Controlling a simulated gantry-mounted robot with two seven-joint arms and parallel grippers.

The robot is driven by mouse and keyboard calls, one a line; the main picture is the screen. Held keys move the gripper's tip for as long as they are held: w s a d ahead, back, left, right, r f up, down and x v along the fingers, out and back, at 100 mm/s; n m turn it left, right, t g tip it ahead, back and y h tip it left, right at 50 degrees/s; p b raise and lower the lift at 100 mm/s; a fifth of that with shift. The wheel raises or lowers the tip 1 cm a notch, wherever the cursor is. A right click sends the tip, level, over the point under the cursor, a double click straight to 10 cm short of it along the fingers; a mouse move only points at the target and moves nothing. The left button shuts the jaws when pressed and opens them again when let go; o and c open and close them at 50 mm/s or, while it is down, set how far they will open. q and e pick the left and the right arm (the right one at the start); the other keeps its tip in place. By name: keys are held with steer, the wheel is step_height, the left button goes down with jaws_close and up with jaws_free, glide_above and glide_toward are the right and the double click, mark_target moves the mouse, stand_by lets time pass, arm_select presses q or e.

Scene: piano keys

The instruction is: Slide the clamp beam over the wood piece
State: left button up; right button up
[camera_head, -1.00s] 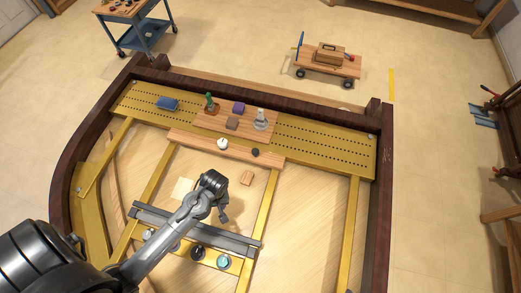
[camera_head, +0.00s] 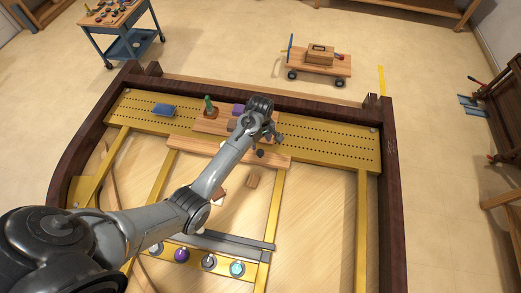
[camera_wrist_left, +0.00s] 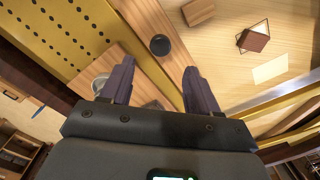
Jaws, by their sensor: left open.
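A long grey metal beam (camera_head: 245,243) lies across the gold rails at the front, partly behind my arm. A pale wooden beam (camera_head: 192,148) with a dark round knob (camera_head: 260,153) crosses the rails farther back; I cannot tell for sure which is the clamp beam. A small wood block (camera_head: 252,181) lies on the pale board in front of the wooden beam; it also shows in the left wrist view (camera_wrist_left: 198,12). My left gripper (camera_head: 278,138) is above the back ledge, near the dark knob. In the left wrist view its fingers (camera_wrist_left: 158,76) are apart and empty. My right gripper is not in view.
A wooden board (camera_head: 207,124) on the gold perforated ledge (camera_head: 330,142) carries small objects, including a green-handled tool (camera_head: 208,104). A brown block (camera_head: 218,196) is beside my forearm. The board's right side is clear.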

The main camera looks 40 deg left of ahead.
mark_target(260, 152)
arm_select(q)
step_height(260, 152, down, 8)
steer(key=shift+r, duration=0.1)
stand_by(0.4)
jaws_close()
